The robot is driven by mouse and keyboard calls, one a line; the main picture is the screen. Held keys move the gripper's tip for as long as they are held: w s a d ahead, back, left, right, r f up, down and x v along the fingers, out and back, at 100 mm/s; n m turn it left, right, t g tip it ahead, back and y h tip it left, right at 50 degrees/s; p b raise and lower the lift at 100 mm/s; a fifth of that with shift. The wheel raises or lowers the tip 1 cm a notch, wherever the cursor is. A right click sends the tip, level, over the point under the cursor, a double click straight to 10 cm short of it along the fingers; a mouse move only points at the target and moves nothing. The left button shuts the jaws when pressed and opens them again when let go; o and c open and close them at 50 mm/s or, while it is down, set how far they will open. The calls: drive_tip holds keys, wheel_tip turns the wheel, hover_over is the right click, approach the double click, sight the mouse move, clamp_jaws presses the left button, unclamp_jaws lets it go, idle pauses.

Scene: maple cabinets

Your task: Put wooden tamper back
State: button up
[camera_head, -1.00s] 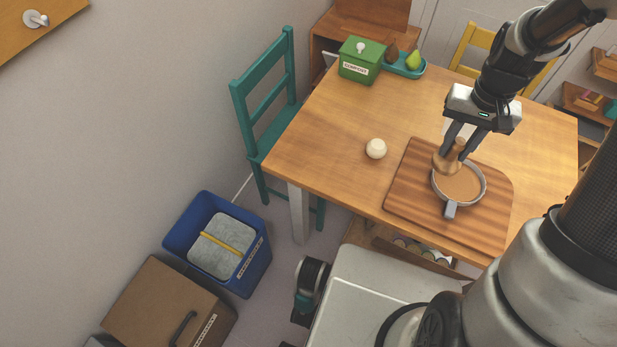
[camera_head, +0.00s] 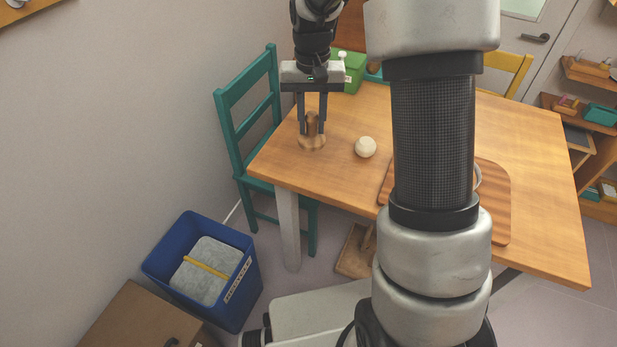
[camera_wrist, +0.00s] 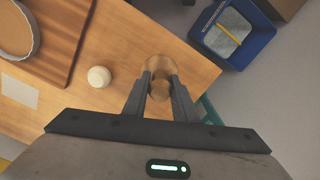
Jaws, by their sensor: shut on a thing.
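The wooden tamper (camera_head: 312,139) has a round base and a narrower handle. My gripper (camera_head: 313,130) is shut on its handle, with the tamper upright and base down, at the table's left end. It also shows in the wrist view (camera_wrist: 158,66), where the fingers (camera_wrist: 160,98) close around the handle. I cannot tell whether its base touches the table or hangs just above it. In the wrist view, the round pan (camera_wrist: 32,48) sits on the wooden board (camera_wrist: 66,52); in the head view my arm hides most of both.
A white ball-like object (camera_head: 365,147) stands on the table (camera_head: 285,165) close to the right of the tamper. A green box (camera_head: 352,75) stands behind. A teal chair (camera_head: 250,130) is at the table's left edge. A blue bin (camera_head: 238,290) is on the floor.

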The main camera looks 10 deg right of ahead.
wheel_tip(320, 180, down, 10)
drive_tip(key=shift+r+b, duration=0.15)
drive_tip(key=shift+b, duration=0.85)
drive_tip(key=shift+f, duration=0.2)
drive_tip(key=o, duration=0.9)
drive_tip(key=shift+o, duration=0.2)
drive_tip(key=shift+r, duration=0.1)
